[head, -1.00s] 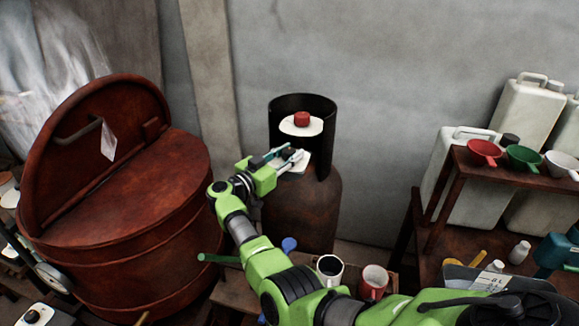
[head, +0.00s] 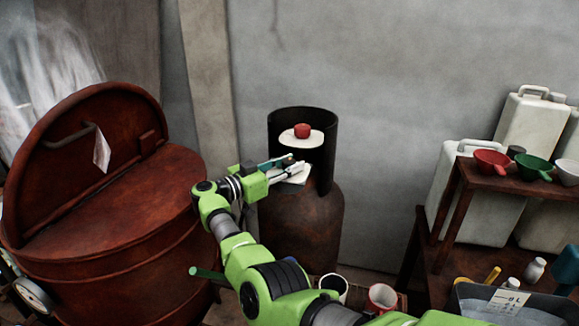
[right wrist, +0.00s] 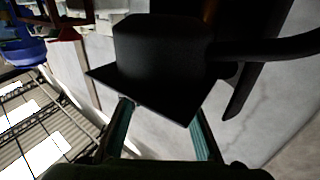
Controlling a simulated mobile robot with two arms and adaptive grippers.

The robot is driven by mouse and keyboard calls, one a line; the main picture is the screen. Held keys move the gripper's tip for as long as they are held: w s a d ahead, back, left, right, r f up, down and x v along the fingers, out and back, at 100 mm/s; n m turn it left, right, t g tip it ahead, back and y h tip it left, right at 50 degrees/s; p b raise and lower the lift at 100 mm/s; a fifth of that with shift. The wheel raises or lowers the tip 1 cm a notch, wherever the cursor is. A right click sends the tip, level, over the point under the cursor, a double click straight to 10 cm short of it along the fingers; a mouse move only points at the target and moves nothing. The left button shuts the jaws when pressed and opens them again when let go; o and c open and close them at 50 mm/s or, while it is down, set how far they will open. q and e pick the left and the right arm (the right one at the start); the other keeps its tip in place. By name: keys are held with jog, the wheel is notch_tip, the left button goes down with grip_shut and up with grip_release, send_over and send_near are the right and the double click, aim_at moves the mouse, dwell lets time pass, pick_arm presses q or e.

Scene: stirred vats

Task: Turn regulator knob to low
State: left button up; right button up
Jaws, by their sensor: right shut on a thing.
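A rusty gas cylinder (head: 300,230) with a dark collar (head: 322,150) stands against the wall. A red knob (head: 302,130) on a white disc (head: 290,139) is at its top. A small pale plate (head: 294,179) sits below, in the collar's opening. My right gripper (head: 287,166) reaches in from the left, just above the pale plate and below the disc. In the right wrist view a dark block with a square plate (right wrist: 160,50) lies ahead of the fingertips (right wrist: 165,125). The jaws are shut on the regulator part there; contact is largely hidden. My left gripper is out of view.
A big rust-red vat (head: 110,235) with its lid raised (head: 75,160) stands at the left. At the right, a wooden shelf (head: 470,180) holds red (head: 491,163) and green (head: 528,166) cups beside white jerrycans (head: 530,120). Mugs (head: 382,298) stand low in front of the cylinder.

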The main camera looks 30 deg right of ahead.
jog(key=shift+r, duration=0.2)
jog(key=o, duration=1.1)
jog(key=shift+c, duration=0.2)
jog(key=shift+o, duration=0.3)
jog(key=shift+d+f, duration=0.1)
jog(key=s+a, duration=0.1)
jog(key=a, duration=1.1)
jog(key=shift+s+f, duration=0.1)
